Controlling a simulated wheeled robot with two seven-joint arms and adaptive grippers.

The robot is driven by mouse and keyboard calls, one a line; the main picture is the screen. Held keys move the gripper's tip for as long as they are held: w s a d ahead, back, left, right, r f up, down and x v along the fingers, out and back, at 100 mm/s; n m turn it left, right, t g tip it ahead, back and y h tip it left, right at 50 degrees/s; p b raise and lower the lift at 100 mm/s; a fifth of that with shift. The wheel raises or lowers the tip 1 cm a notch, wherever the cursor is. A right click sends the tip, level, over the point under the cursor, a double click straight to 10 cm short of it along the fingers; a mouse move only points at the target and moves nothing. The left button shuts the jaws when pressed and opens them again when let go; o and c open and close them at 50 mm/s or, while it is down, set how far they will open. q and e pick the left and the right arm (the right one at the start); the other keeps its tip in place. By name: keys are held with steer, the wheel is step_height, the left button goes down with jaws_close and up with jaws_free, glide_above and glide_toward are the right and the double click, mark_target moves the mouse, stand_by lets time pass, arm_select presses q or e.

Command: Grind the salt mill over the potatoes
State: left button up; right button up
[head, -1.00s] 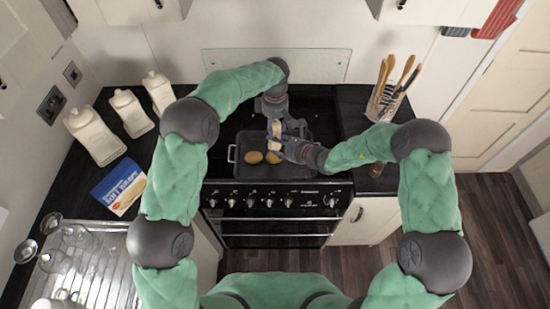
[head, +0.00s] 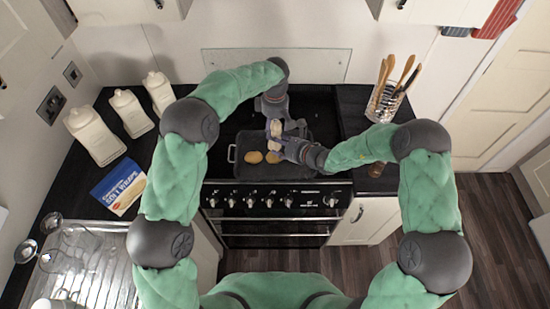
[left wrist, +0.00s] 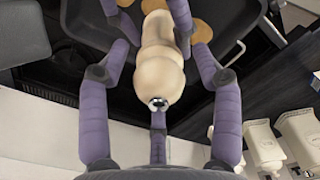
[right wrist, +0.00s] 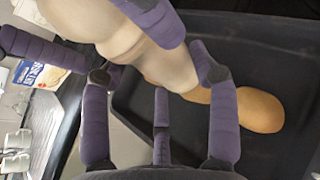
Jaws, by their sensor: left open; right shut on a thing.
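The salt mill (head: 276,128) is pale cream with a small silver knob on its top, which faces the left wrist camera (left wrist: 158,103). It is held over the black roasting tin (head: 238,172) on the cooker. My right gripper (head: 284,143) is shut on the lower body of the mill, which also shows in the right wrist view (right wrist: 165,65). My left gripper (head: 277,121) is open, its fingers spread around the mill's upper part. Potatoes (head: 253,157) lie in the tin, and one shows in the right wrist view (right wrist: 260,110). The mill's lower end is partly hidden by fingers.
A utensil holder (head: 384,103) stands on the right worktop, with a small brown object (head: 376,168) near the front edge. A glass splashback (head: 325,65) is behind the cooker.

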arm_select(q)
steer(key=m, duration=0.5)
steer(key=shift+m, duration=0.3)
steer(key=m, duration=0.6)
steer(key=c, duration=0.9)
steer(key=n, duration=1.2)
